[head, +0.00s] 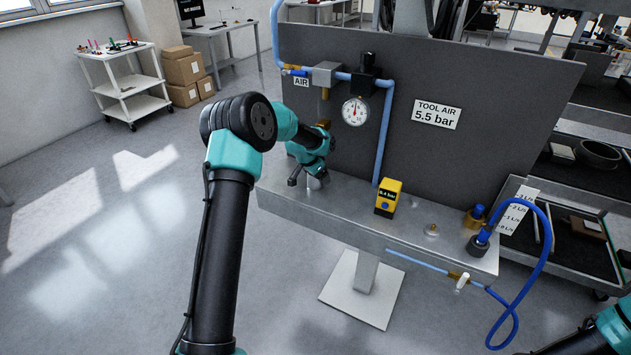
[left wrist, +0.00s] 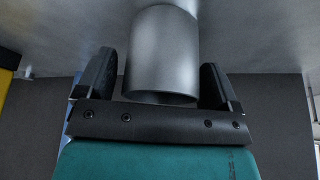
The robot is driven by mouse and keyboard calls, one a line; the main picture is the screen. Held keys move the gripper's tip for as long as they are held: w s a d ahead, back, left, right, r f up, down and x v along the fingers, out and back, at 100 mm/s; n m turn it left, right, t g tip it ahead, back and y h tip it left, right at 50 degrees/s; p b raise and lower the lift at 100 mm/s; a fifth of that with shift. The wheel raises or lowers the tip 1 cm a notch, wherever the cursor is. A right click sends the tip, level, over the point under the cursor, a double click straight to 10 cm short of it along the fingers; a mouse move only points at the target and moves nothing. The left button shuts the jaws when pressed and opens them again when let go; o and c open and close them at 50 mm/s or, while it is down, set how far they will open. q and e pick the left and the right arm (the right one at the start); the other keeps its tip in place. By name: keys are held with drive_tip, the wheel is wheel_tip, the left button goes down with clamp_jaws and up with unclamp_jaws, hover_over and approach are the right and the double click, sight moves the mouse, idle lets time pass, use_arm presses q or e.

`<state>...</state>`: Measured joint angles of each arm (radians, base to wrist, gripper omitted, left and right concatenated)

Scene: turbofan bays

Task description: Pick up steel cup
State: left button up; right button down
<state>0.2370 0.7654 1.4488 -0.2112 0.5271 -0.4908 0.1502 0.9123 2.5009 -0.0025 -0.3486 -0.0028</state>
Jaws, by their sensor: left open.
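The steel cup (left wrist: 162,55) is a plain grey cylinder on the metal bench shelf. In the left wrist view it fills the space between the two dark fingers of my left gripper (left wrist: 155,72). The fingers are open, one on each side of the cup, with a visible gap at both sides. In the head view my left gripper (head: 306,180) is low over the left part of the shelf, and a small shiny part of the cup (head: 319,182) shows beside it. My right gripper is out of view; only a bit of that arm shows at bottom right.
A yellow gauge box (head: 388,198) stands on the metal shelf (head: 345,211) right of the cup. A grey panel (head: 300,60) rises behind, with an air regulator and pressure gauge (head: 355,111). A blue hose (head: 546,250) loops off the shelf's right end.

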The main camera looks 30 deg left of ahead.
use_arm(q)
drive_tip(key=shift+f, duration=0.1)
idle(0.4)
drive_tip(key=c, duration=1.1)
drive_tip(key=shift+c, duration=0.2)
drive_tip(key=shift+r, duration=1.65)
drive_tip(key=s+d+r, duration=0.1)
drive_tip(key=s+d, duration=0.7)
drive_tip(key=s, duration=0.5)
drive_tip(key=shift+s+d+r, duration=0.15)
drive_tip(key=shift+s+r, duration=0.15)
drive_tip(key=shift+r, duration=0.05)
